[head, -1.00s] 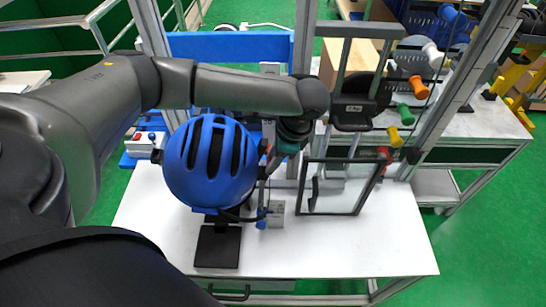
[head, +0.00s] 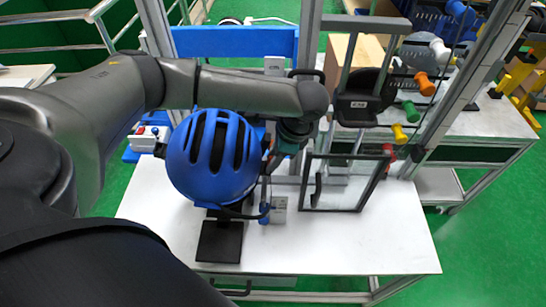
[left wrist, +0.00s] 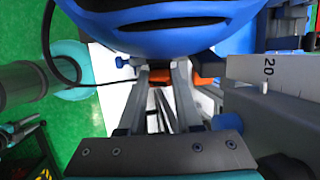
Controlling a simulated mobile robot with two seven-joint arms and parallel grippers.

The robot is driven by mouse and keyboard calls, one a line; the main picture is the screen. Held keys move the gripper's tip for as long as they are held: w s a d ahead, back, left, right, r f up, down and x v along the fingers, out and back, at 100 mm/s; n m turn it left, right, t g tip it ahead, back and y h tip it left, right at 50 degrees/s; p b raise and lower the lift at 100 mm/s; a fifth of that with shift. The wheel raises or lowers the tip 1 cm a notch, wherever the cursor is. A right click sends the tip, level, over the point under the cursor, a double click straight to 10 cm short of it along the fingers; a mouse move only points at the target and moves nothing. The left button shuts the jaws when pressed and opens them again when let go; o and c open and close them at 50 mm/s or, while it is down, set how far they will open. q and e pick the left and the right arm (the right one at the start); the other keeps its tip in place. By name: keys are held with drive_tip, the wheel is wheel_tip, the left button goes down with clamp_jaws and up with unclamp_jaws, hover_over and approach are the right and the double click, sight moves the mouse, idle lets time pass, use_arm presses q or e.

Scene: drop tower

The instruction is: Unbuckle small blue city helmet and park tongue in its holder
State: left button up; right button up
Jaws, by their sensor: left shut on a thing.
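The blue helmet (head: 213,155) with dark vents sits on a black stand (head: 220,240) on the white table. Its lower shell fills the top of the left wrist view (left wrist: 170,32). A black strap (head: 235,214) curves below the helmet toward a small blue clip (head: 264,210) by a grey block (head: 279,208). I cannot tell whether the buckle is fastened. My right gripper is not in view.
A dark-framed clear panel (head: 342,190) stands right of the helmet. A black carriage (head: 358,103) hangs on the tower's rails behind. A button box (head: 148,139) stands at the left. The table's front right (head: 370,245) is clear.

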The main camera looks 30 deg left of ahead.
use_arm(q)
drive_tip(key=shift+f+p, duration=0.15)
drive_tip(key=shift+p, duration=0.2)
drive_tip(key=o, duration=1)
drive_tip(key=shift+o, duration=0.2)
drive_tip(key=p+v, duration=0.1)
drive_tip(key=v, duration=1.4)
drive_tip(key=shift+d, duration=0.1)
